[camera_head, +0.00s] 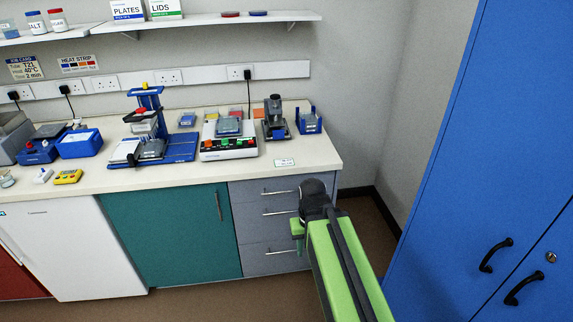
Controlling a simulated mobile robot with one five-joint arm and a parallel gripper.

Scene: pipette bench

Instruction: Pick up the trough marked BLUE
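I cannot read the word BLUE on anything in the head view, so I cannot tell which thing is the trough. A small blue tray-like thing (187,120) sits at the back of the bench. A larger blue box (80,143) with a pale top stands on the left part of the bench. My gripper (297,230) is at the end of my green arm, in front of the grey drawers and below the bench top. It is small and partly hidden by my arm, and its fingers cannot be made out.
The bench (205,181) carries a blue-based press (150,148), a white device with coloured buttons (229,142), a dark stand (275,122), a blue holder (309,121) and a yellow timer (68,177). A shelf (230,20) hangs above. A blue cabinet (490,170) stands close at right.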

